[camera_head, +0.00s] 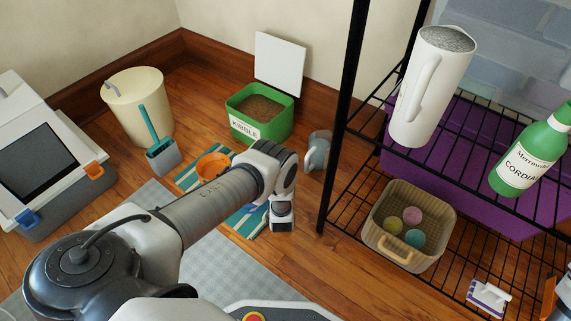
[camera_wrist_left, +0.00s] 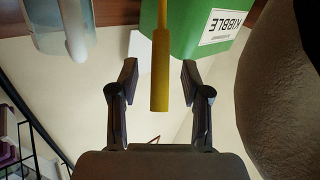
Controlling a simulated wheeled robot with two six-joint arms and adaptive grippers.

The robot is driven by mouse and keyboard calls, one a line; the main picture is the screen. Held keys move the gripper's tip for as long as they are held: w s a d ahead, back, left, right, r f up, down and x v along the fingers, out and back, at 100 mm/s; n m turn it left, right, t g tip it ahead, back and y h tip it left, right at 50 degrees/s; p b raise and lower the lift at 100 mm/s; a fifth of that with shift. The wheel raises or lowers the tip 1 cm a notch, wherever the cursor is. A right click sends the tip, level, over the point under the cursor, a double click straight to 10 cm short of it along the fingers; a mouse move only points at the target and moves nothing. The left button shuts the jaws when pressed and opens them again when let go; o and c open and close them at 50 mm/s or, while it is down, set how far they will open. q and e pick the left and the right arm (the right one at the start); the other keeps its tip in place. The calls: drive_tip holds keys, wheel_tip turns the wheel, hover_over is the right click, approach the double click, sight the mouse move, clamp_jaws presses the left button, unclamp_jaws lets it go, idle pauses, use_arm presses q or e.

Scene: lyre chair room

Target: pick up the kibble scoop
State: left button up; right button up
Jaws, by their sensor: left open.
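A green kibble bin (camera_head: 262,128) full of brown kibble stands on the floor near the back wall, its white lid raised. It also shows upside down at the top of the left wrist view (camera_wrist_left: 190,25). A yellow handle (camera_wrist_left: 161,60), which looks like the kibble scoop's, reaches down in front of the bin in that view. My left gripper (camera_wrist_left: 158,82) is open, with one finger on each side of the handle's end and a visible gap on both sides. In the head view my left arm hides the fingers and the scoop.
An orange bowl (camera_head: 213,165) sits on a striped mat (camera_head: 241,220) beside my arm. A grey-blue item (camera_head: 318,150) stands right of the bin. A black wire rack (camera_head: 342,130) rises to the right, with a basket (camera_head: 386,252) of balls. A cream bucket (camera_head: 139,105) stands left.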

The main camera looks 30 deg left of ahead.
use_arm(q)
clamp_jaws()
